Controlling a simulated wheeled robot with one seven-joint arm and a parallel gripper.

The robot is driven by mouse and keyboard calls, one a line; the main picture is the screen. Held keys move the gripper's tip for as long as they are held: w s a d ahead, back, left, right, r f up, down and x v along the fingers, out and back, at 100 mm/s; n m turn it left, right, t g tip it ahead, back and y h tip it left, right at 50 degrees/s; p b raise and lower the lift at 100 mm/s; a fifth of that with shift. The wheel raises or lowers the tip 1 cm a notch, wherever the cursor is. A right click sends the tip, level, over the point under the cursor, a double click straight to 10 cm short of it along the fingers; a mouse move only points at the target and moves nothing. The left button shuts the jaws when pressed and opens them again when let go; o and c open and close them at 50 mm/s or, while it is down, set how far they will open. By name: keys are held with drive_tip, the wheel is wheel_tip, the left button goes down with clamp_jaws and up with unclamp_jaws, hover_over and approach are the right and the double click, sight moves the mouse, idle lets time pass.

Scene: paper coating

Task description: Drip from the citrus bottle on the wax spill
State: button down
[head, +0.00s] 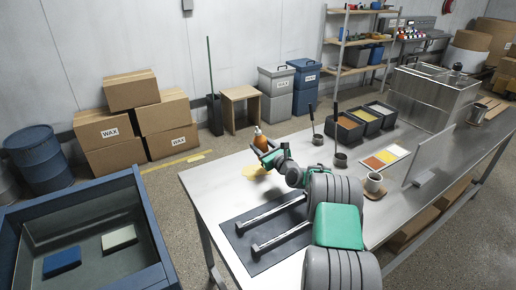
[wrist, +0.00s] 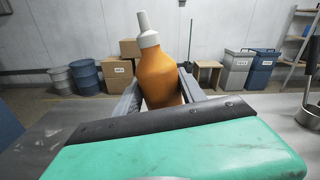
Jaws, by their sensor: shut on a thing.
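The orange citrus bottle (head: 260,140) with a white nozzle is above the far left part of the metal table. In the wrist view the bottle (wrist: 162,72) stands between the two grey fingers, nozzle up and tilted slightly left. My gripper (head: 266,152) is shut on it; it also shows in the wrist view (wrist: 160,92). The yellow wax spill (head: 254,171) lies on the table just below and left of the gripper. The bottle's lower part is partly hidden by the gripper. I cannot tell its exact height above the table.
A blue basin (head: 85,225) with two sponges stands at left. Ladles (head: 340,158) stand upright mid-table.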

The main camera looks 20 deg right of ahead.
drive_tip(key=d+n+b, duration=0.1)
drive_tip(key=n, duration=0.1)
drive_tip(key=d+n+b, duration=0.1)
drive_tip(key=d, duration=0.1)
drive_tip(key=shift+f+n+g, duration=0.15)
drive_tip(key=shift+n+g, duration=0.15)
drive_tip(key=shift+n, duration=0.1)
drive_tip(key=d+f+n+b, duration=0.1)
drive_tip(key=n, duration=0.1)
drive_tip(key=d+n+h+b, duration=0.1)
drive_tip(key=n+b, duration=0.1)
drive_tip(key=d+f+n+b, duration=0.1)
drive_tip(key=n, duration=0.1)
drive_tip(key=shift+w+d+f+n+h, duration=0.1)
drive_tip(key=shift+d+f+n+h, duration=0.2)
drive_tip(key=shift+h, duration=0.1)
drive_tip(key=n+b, duration=0.1)
drive_tip(key=b, duration=0.1)
drive_tip(key=f+n+b, duration=0.1)
drive_tip(key=b, duration=0.1)
drive_tip(key=shift+d+f+n+g+h, duration=0.2)
drive_tip(key=shift+f+n+g+h, duration=0.1)
drive_tip(key=n+b, duration=0.2)
drive_tip(key=b, duration=0.1)
drive_tip(key=shift+a+h, duration=0.1)
drive_tip(key=shift+h, duration=0.2)
drive_tip(key=shift+r, duration=0.15)
drive_tip(key=shift+b, duration=0.3)
drive_tip(key=shift+n+b, duration=0.7)
drive_tip(key=shift+b, duration=0.05)
